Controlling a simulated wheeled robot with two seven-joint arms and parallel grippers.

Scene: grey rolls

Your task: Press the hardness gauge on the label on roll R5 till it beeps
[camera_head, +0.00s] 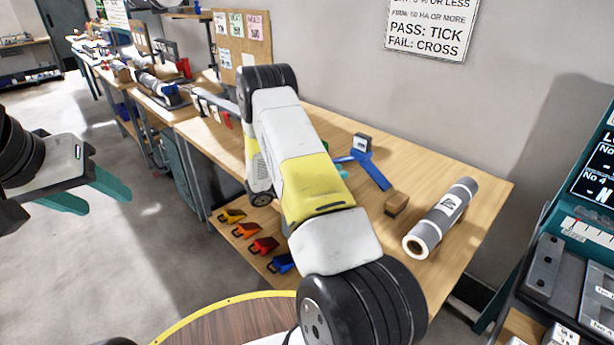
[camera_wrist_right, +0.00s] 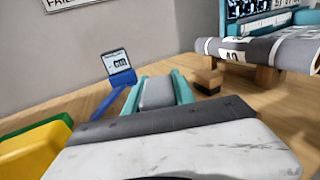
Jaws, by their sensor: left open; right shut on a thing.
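The grey roll (camera_head: 428,228) with a white label (camera_head: 451,203) lies on the bench at the right; its print is too small to read as R5. The roll also shows in the right wrist view (camera_wrist_right: 286,52), at the upper right. My right gripper (camera_wrist_right: 155,94) is shut on a grey block-like body, apparently the hardness gauge (camera_wrist_right: 157,93), apart from the roll and left of it. In the head view my right arm hides most of this gripper. My left gripper (camera_head: 88,190) is open and empty over the floor at the left.
A blue stand with a small screen (camera_head: 362,143) is left of the roll. A teal machine (camera_head: 590,190) stands at the right edge. The bench (camera_head: 470,183) is bare behind the roll.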

